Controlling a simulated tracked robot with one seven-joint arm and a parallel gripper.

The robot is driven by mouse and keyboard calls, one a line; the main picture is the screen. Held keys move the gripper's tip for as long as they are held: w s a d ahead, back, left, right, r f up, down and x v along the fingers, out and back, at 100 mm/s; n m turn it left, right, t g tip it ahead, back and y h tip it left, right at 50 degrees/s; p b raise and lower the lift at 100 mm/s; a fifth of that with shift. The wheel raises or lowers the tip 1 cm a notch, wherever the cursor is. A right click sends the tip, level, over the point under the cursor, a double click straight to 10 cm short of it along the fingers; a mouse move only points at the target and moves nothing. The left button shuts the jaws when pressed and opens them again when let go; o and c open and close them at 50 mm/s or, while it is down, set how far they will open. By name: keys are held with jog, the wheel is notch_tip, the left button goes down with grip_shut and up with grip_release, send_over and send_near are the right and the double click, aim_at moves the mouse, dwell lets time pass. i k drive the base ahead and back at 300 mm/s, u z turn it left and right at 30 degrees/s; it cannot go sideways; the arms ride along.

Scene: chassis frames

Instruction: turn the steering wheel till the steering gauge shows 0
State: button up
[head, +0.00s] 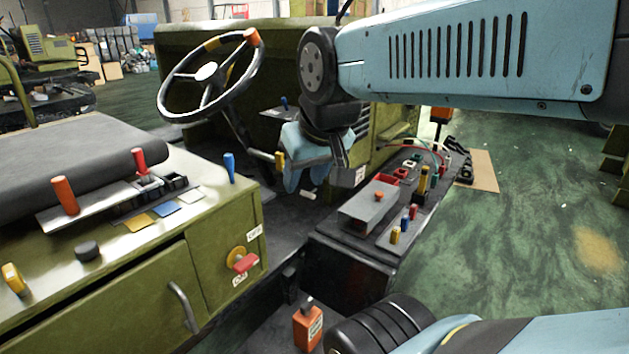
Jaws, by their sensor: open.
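The steering wheel (173,113) is black, with a pale hub, spokes and yellow bands, on a tilted column at the upper left. An orange-red knob (251,37) stands on its rim at the upper right. My gripper (304,186) has light blue fingers and points down, to the right of and lower than the wheel, apart from it. It is open and seems to hold nothing. I cannot make out a steering gauge or its reading.
A green console (100,290) with levers, a black seat (60,160) and a red knob (243,262) is at left. A black side box (350,260) with several coloured controls is at right. An orange bottle (308,328) stands low in front. Green floor at right is mostly clear.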

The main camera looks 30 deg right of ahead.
aim_at(211, 77)
jog(key=z, duration=1.55)
jog(key=i, duration=0.1)
jog(key=u, duration=2.9)
jog(key=k, duration=1.5)
jog(key=z, duration=1.55)
jog(key=i, duration=1)
